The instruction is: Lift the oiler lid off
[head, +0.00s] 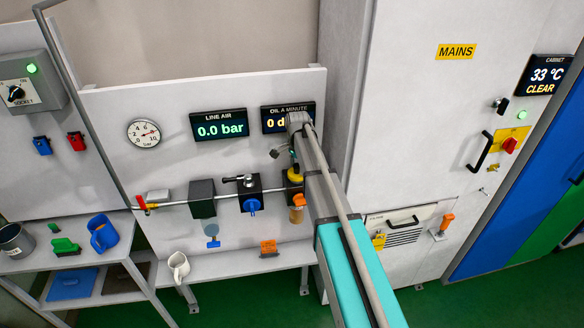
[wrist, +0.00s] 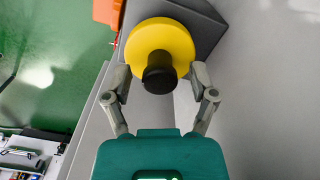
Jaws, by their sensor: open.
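The oiler lid is a round yellow disc (wrist: 155,38) with a black knob (wrist: 160,74) in the wrist view. It also shows as a small yellow cap (head: 294,175) at the right end of the air line in the head view, partly hidden by my arm. My gripper (wrist: 160,76) is open, its two fingers apart on the left and right of the black knob. I cannot tell whether either finger touches it. The amber bowl (head: 297,213) hangs below the oiler in the head view.
The panel carries a dial gauge (head: 144,134), a "0.0 bar" display (head: 219,124), a dark valve with a blue knob (head: 250,195) and a dark block (head: 202,198). The grey cabinet (head: 420,120) stands close on the right.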

